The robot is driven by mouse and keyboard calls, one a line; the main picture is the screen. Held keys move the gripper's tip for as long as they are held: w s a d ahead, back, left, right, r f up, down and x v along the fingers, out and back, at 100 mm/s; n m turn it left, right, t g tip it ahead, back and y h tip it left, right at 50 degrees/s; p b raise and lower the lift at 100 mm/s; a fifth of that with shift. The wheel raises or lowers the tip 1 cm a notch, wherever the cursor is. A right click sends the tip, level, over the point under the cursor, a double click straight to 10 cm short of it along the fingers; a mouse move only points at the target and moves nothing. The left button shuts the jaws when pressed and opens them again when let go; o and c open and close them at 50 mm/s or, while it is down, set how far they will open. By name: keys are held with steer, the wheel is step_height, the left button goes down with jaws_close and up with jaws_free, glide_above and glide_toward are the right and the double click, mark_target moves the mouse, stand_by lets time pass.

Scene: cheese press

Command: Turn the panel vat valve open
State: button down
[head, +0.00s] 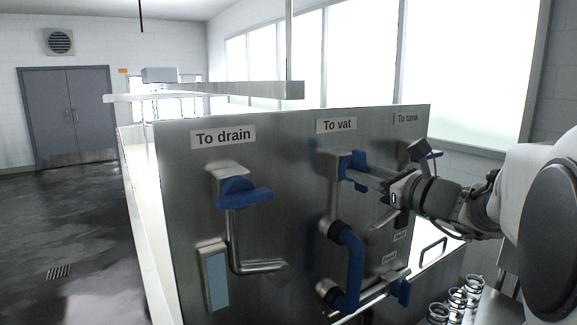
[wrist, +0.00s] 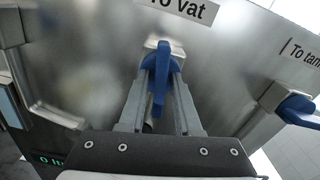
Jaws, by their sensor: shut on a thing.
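The vat valve is a metal block with a blue handle (head: 355,160) below the "To vat" label (head: 336,126) on the upright metal panel. In the wrist view the blue handle (wrist: 160,72) stands out between my two fingers. My gripper (head: 362,176) reaches in from the right and is shut on this handle; the fingers (wrist: 159,92) lie along both sides of it. The fingers hide part of the handle in the head view, so its exact angle is hard to tell.
The tank valve's blue handle (wrist: 299,112) is close to my gripper on the right. A blue bent pipe (head: 351,262) runs below the vat valve. Small metal containers (head: 457,299) stand lower right.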

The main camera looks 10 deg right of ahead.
steer(key=shift+m+p, duration=0.4)
steer(key=shift+m, duration=0.7)
steer(key=c, duration=0.9)
jaws_free()
steer(key=shift+o, duration=0.2)
steer(key=v, duration=1.7)
steer(key=shift+s, duration=0.2)
